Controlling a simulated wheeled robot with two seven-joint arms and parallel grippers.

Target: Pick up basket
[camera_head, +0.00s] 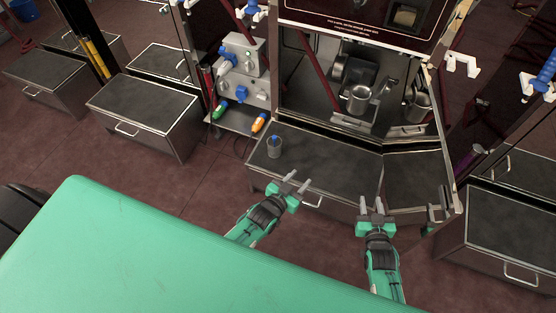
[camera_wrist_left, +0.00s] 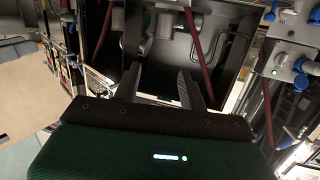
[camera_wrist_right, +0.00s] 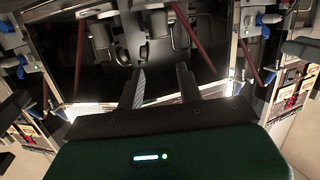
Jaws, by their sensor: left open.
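No thing is clearly recognisable as a basket. A small dark grey container (camera_head: 274,151) with a blue top stands on the dark counter in the head view. A silver metal pot-like vessel (camera_head: 358,101) sits in the open bay behind the counter, with a second shiny vessel shape (camera_head: 418,108) to its right, perhaps a reflection. My left gripper (camera_head: 298,181) is open and empty at the counter's front edge, right of and nearer than the grey container. My right gripper (camera_head: 371,202) is open and empty at the counter's front, further right. Neither touches a vessel.
The dark counter (camera_head: 325,165) has a drawer handle (camera_head: 308,201) on its front. A grey socket box (camera_head: 243,72) with blue plugs stands left of the bay. An orange connector (camera_head: 259,123) lies below it. A large green surface (camera_head: 140,240) fills the lower left.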

